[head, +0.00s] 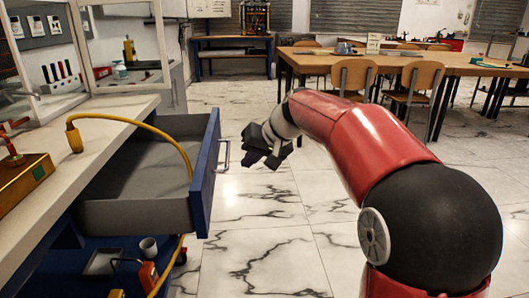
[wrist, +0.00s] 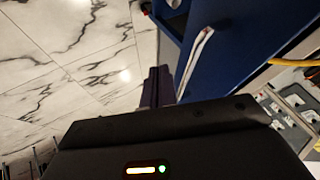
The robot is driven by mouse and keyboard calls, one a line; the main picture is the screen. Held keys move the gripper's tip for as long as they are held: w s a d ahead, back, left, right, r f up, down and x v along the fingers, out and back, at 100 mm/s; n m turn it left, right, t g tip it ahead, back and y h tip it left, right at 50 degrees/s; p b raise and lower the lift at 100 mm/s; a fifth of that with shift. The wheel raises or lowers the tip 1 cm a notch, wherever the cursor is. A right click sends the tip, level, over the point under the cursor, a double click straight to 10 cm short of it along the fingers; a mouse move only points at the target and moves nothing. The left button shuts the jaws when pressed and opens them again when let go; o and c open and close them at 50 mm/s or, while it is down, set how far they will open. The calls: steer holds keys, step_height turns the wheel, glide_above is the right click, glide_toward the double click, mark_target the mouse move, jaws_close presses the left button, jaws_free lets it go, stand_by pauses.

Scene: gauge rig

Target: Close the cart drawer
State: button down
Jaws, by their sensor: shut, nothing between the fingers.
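The cart drawer (head: 130,201) stands pulled out from under the counter in the head view. Its blue front panel (head: 207,172) carries a metal bar handle (head: 225,155). In the wrist view the blue front (wrist: 235,55) and the pale handle (wrist: 194,62) show close by. My gripper (head: 254,158) is shut and empty, to the right of the handle and outside the drawer front. In the wrist view its dark fingers (wrist: 158,84) are just left of the handle. I cannot tell whether they touch it.
A yellow hose (head: 150,127) runs from the counter (head: 95,135) over the open drawer and down toward an orange item below. A lower blue shelf holds a white cup (head: 148,247). Tables (head: 430,65) and chairs stand at the back right. Marble floor (head: 265,225) is clear around the drawer front.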

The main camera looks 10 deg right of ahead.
steer(key=shift+a+r, duration=0.2)
steer(key=shift+a, duration=0.4)
steer(key=shift+a+r, duration=0.15)
steer(key=shift+a, duration=0.4)
steer(key=shift+a, duration=0.1)
